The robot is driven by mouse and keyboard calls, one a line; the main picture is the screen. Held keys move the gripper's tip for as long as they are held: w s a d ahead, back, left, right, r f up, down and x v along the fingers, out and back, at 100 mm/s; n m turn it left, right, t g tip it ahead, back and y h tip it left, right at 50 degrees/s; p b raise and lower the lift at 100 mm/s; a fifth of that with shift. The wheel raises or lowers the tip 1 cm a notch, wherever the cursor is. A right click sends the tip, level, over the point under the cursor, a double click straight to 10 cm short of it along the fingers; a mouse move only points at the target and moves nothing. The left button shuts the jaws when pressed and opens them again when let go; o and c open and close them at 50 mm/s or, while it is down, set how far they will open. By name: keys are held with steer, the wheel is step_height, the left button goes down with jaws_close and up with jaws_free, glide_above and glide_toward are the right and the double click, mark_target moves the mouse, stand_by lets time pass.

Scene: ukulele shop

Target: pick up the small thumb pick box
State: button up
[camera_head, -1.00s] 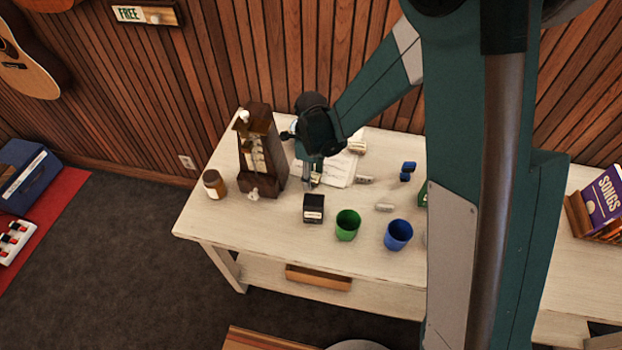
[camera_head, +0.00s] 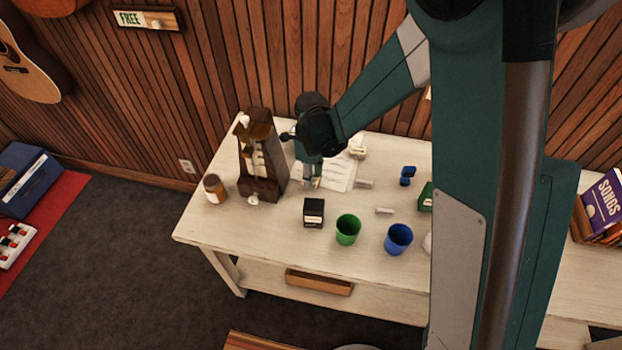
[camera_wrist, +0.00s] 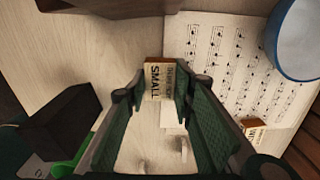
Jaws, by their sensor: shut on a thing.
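The small thumb pick box (camera_wrist: 158,79) is a little cream and brown box lettered "SMALL" in the wrist view. It sits between the two fingertips of my gripper (camera_wrist: 163,92), which is shut on it. In the head view my gripper (camera_head: 310,184) points down at the table, right of the dark wooden metronome and by the left edge of the sheet music. The box is mostly hidden there by the fingers. I cannot tell whether it touches the tabletop.
The metronome (camera_head: 262,160) stands close on the left, with a brown jar (camera_head: 214,188) beyond it. A black box (camera_head: 313,212), green cup (camera_head: 347,229) and blue cup (camera_head: 398,238) stand in front. Sheet music (camera_head: 341,175) and another small box (camera_head: 357,152) lie to the right.

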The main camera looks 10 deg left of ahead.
steer(key=shift+r+p, duration=0.5)
steer(key=shift+r, duration=3.8)
